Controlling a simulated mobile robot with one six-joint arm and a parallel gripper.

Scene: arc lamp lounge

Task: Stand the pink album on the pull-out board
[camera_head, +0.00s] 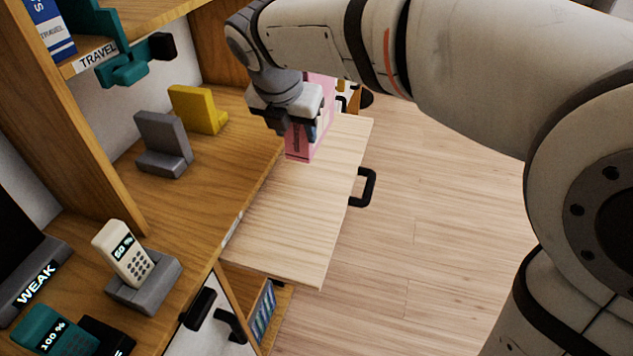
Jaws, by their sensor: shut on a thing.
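The pink album (297,141) is upright at the far part of the pull-out board (290,227). Its lower end appears to be at the board's surface; I cannot tell whether it touches. My gripper (296,128) is shut on the album from above, and my arm hides much of its upper part. The pale wooden board is pulled out from the cabinet and has a black handle (370,187) on its outer edge.
The near part of the board is bare. A grey bookend (163,143) and a yellow bookend (198,109) stand on the counter to the left. A white phone (122,252) sits in a grey cradle nearer. Open floor lies right.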

